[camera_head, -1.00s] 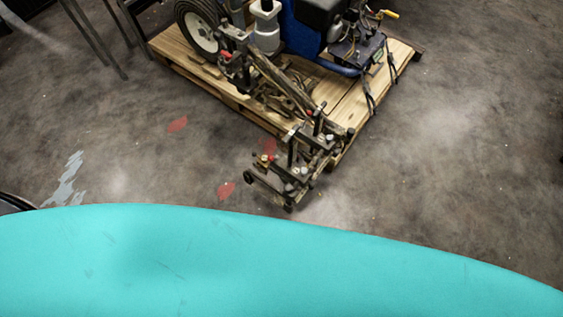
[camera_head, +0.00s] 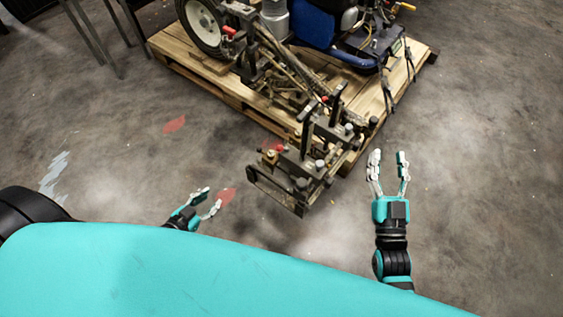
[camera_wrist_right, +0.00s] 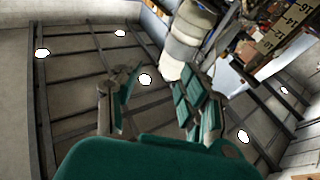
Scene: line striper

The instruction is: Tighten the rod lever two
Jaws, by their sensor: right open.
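The line striper (camera_head: 300,70) stands on a wooden pallet, with its rod and clamp assembly (camera_head: 303,160) reaching out over the pallet's front edge. Small levers and knobs show on this assembly, including a red one (camera_head: 229,30) higher up; I cannot tell which is rod lever two. My right gripper (camera_head: 388,158) is open and empty, to the right of the assembly and apart from it. Its fingers also show spread in the right wrist view (camera_wrist_right: 155,95). My left gripper (camera_head: 208,200) is open and empty, low and left of the assembly, its wrist partly hidden by my teal body.
The wooden pallet (camera_head: 225,91) lies under the machine. Dark metal legs (camera_head: 95,40) stand at the upper left. The concrete floor (camera_head: 490,180) is clear on the right. The right wrist view faces ceiling beams and shelves with boxes (camera_wrist_right: 270,35).

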